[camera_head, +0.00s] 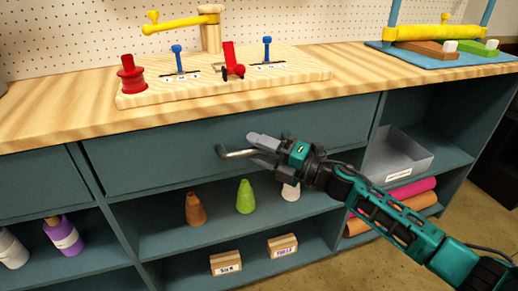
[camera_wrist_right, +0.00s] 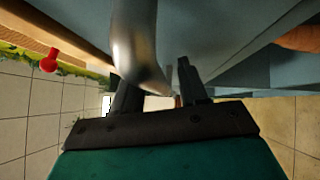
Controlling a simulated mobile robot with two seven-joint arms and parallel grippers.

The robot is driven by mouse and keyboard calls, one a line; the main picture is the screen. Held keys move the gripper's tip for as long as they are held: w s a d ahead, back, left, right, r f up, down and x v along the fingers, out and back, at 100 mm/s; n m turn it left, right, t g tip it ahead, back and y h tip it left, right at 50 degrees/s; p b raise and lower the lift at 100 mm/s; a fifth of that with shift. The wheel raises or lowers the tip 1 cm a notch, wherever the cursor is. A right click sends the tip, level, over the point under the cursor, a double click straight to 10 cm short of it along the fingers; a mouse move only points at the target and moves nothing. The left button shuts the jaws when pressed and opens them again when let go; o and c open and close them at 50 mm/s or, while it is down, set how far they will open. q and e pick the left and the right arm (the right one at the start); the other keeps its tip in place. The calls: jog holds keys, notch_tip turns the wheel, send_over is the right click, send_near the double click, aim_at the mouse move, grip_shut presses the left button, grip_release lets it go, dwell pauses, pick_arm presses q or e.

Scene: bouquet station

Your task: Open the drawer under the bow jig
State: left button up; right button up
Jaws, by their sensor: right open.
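The drawer (camera_head: 150,160) is a wide teal front below the wooden worktop, under the bow jig (camera_head: 225,82), a pale board with blue pegs and a red spool. The drawer looks flush with the cabinet. Its grey metal bar handle (camera_head: 236,153) sticks out at the middle. My right gripper (camera_head: 254,148) is open at the handle, whose right part is hidden behind the fingers. In the right wrist view the handle (camera_wrist_right: 135,45) reaches down between the two fingers of my right gripper (camera_wrist_right: 157,85); contact cannot be told. My left gripper is not in view.
Below the drawer, an open shelf holds several cones, including a green one (camera_head: 245,197), with small labelled boxes (camera_head: 226,263) lower down. A grey bin (camera_head: 398,160) sits in the right bay.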

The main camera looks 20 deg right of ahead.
jog(key=c, duration=0.7)
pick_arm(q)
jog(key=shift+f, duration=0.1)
pick_arm(e)
grip_shut()
